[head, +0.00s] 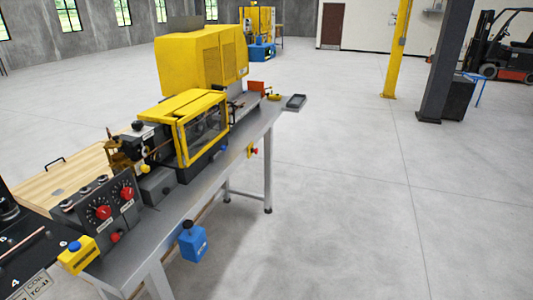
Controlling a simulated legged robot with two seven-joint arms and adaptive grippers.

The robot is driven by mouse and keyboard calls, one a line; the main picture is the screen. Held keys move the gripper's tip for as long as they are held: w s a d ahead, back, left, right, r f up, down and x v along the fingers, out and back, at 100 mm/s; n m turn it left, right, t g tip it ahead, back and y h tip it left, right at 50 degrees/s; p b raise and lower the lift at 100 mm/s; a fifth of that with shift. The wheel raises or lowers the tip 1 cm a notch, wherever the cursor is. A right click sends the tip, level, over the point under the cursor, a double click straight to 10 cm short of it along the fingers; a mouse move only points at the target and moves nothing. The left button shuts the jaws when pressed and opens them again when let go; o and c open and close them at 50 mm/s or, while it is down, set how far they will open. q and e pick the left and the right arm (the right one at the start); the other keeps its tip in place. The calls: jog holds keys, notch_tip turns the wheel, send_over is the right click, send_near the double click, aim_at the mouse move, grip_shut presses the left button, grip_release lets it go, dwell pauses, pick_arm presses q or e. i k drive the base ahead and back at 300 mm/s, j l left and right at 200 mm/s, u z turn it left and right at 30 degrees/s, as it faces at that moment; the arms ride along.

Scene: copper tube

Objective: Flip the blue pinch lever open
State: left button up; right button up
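A machine with a yellow-framed guard (188,118) stands on a grey metal bench (205,187). A small blue part (224,148) shows at the guard's lower right side. It may be the blue pinch lever, but it is too small to tell its shape or whether it is open or shut. Another blue piece, a box with a dark knob (193,243), hangs at the bench's front side. A yellow box with a blue button (74,246) sits at the bench's near end. Neither of my grippers shows in the head view.
A control panel with red knobs (100,205) stands on the near bench end. A wooden-topped surface (62,185) lies behind it, and a dark labelled panel (28,258) fills the lower left corner. The floor (350,215) right of the bench is clear. A dark pillar (442,70) stands farther off.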

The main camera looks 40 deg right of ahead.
aim_at(222, 148)
jog(key=z, duration=0.85)
jog(key=i+l+u, duration=0.15)
jog(key=i, duration=0.45)
jog(key=i+l+u, duration=0.2)
jog(key=i, duration=0.35)
jog(key=i+l+u, duration=0.15)
jog(key=i+l, duration=0.3)
jog(key=i+l+u, duration=0.2)
jog(key=i+l, duration=0.25)
jog(key=i, duration=0.2)
